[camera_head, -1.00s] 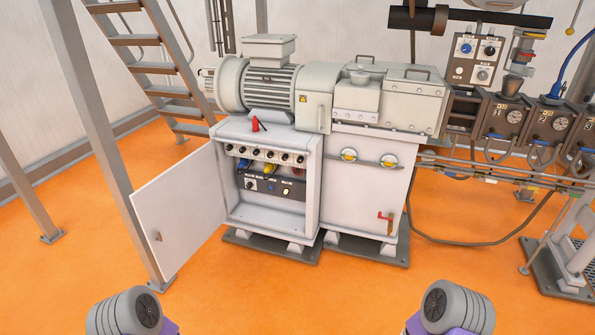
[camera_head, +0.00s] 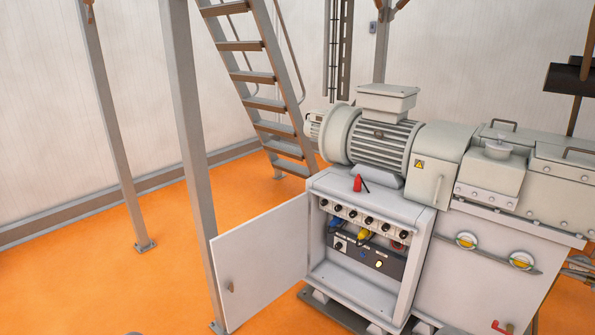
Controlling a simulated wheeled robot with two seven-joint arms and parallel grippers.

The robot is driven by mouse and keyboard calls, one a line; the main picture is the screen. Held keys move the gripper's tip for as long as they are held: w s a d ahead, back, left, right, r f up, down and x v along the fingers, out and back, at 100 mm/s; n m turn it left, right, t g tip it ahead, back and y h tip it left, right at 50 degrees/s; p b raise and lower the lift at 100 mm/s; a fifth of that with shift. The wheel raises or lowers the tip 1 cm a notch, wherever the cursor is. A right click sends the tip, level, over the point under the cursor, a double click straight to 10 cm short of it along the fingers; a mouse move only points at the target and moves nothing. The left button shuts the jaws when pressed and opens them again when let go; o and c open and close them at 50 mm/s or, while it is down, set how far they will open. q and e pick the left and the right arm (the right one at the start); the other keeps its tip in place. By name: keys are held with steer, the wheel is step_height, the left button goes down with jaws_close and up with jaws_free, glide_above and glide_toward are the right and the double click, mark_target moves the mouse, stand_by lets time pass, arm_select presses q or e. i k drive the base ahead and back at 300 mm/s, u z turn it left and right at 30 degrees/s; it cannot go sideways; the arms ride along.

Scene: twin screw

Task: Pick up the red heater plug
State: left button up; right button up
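The red heater plug (camera_head: 357,183) stands on top of the white cabinet (camera_head: 330,188), near its front left part, below the grey motor. A short dark piece shows beside it. The cabinet's door (camera_head: 262,262) is swung open to the left. Inside, a row of black round sockets (camera_head: 368,222) runs along the top, with a blue plug (camera_head: 334,222) and a yellow plug (camera_head: 364,234) below it. A dark control panel (camera_head: 360,254) sits under them.
A grey post (camera_head: 192,150) stands just left of the open door, and a thinner post (camera_head: 118,150) farther left. A metal staircase (camera_head: 258,104) rises behind. The orange floor (camera_head: 80,270) at the left is clear.

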mark_target(358, 181)
steer(key=u, duration=0.1)
steer(key=i, duration=2)
steer(key=z, duration=0.6)
